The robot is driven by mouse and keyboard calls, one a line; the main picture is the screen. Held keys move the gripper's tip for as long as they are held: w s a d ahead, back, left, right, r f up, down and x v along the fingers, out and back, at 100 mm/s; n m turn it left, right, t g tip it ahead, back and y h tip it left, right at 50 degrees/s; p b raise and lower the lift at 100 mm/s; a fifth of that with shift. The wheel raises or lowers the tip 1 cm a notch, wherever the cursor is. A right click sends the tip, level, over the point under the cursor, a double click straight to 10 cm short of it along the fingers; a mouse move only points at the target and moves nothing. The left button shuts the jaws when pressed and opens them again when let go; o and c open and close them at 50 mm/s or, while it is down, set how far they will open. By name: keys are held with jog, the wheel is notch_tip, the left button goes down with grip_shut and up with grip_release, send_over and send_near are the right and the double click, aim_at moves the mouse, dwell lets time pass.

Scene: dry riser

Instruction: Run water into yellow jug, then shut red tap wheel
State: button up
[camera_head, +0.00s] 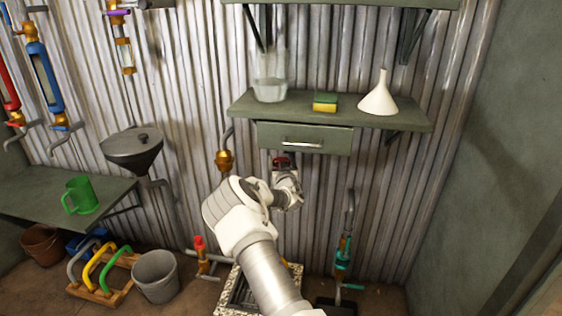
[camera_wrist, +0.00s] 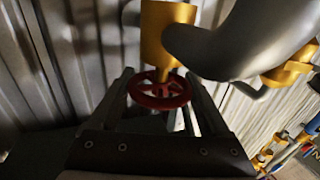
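A red tap wheel (camera_wrist: 160,90) sits under a brass valve body (camera_wrist: 165,40) in the wrist view. It also shows in the head view (camera_head: 283,162), just below the drawer and partly covered by my gripper. My gripper (camera_wrist: 160,80) is at the wheel, with one finger on each side of it. Whether the fingers press on its rim I cannot tell. A large grey curved pipe is close on the right in the wrist view. No yellow jug can be made out in either view; my arm covers part of the area below the wheel.
A green jug (camera_head: 82,195) stands on the left bench. A grey bucket (camera_head: 155,275) and a rack of coloured handles (camera_head: 102,270) are on the floor. A speckled-rim drain basin (camera_head: 228,306) lies below my arm. The shelf (camera_head: 235,107) holds a clear jug, sponge and funnel.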

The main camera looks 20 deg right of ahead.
jog(key=c, duration=0.5)
jog(key=shift+c, duration=0.2)
jog(key=shift+d+y, duration=0.1)
jog(key=shift+y, duration=0.2)
jog(key=n+y+p, duration=0.1)
jog(key=n+y, duration=0.1)
jog(key=y, duration=0.1)
jog(key=shift+r+n+t+y, duration=0.1)
jog(key=shift+n+t+y, duration=0.2)
jog(key=shift+n+y, duration=0.1)
jog(key=n+y, duration=0.2)
jog(key=y, duration=0.2)
jog(key=shift+n, duration=0.4)
jog(key=n+y+b, duration=0.1)
jog(key=n+g+y, duration=0.1)
jog(key=y, duration=0.1)
jog(key=n+g+y+b, duration=0.1)
jog(key=shift+s+a+f+y+b, duration=0.1)
jog(key=shift+a+f+y+b, duration=0.2)
jog(key=shift+y, duration=0.1)
jog(key=shift+n+g+y+b, duration=0.3)
jog(key=shift+n+y+b, duration=0.1)
jog(key=shift+y+b, duration=0.1)
jog(key=shift+a+r+n+g+y+b, duration=0.2)
jog(key=shift+n+g+y+b, duration=0.45)
jog(key=shift+y+b, duration=0.25)
